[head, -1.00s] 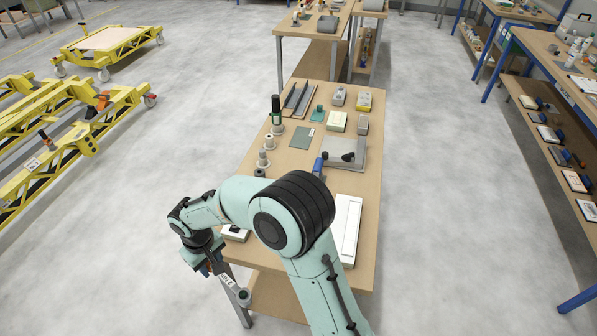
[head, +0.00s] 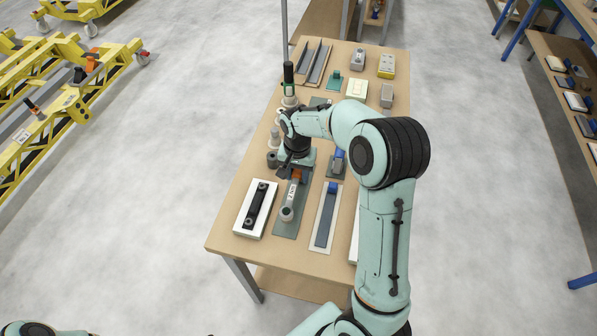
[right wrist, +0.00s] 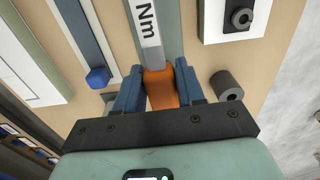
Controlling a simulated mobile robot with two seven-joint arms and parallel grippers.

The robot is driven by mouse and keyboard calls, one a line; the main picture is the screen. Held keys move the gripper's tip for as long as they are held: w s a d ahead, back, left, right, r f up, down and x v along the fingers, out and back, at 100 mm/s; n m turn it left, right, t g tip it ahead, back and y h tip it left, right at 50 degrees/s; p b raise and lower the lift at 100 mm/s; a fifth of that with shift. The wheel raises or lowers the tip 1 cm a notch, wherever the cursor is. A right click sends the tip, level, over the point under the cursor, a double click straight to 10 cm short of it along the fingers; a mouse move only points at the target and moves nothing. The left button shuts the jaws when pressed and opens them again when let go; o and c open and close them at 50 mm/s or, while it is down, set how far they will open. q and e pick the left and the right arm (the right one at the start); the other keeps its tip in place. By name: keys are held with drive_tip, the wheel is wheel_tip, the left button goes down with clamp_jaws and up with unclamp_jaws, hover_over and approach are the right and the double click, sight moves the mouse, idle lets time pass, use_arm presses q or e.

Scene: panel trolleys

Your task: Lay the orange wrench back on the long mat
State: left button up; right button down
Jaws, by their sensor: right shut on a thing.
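My right gripper (head: 296,168) is shut on the orange wrench (head: 291,194) by its orange grip. In the right wrist view, the orange grip (right wrist: 160,88) sits between the blue fingers (right wrist: 158,90), and the grey shaft marked "Nm" runs away from it. The long mat (head: 284,230) is grey-green and lies on the table under the wrench. The wrench's round end points to the table's near edge, over the mat. The mat also shows beside the shaft in the right wrist view (right wrist: 171,30). I cannot tell whether the wrench touches the mat. My left gripper is out of view.
Left of the mat is a white tray (head: 242,226) with a black tool. Right of it is a pale tray (head: 318,243) with a blue-ended bar. Grey cylindrical parts (head: 273,158) stand near the table's left edge. Several blocks and fixtures occupy the far half.

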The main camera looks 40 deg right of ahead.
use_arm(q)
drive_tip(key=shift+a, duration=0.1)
use_arm(e)
drive_tip(key=shift+r, duration=0.1)
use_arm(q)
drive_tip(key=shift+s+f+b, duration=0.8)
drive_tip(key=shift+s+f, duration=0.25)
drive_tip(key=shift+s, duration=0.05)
use_arm(e)
drive_tip(key=shift+f, duration=1.8)
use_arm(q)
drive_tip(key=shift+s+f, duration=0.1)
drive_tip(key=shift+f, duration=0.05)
use_arm(e)
drive_tip(key=shift+f, duration=0.15)
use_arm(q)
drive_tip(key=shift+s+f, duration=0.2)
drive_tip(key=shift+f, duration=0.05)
use_arm(e)
drive_tip(key=shift+f, duration=0.4)
use_arm(q)
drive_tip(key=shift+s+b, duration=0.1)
drive_tip(key=shift+b, duration=0.2)
use_arm(e)
drive_tip(key=shift+f, duration=0.1)
unclamp_jaws()
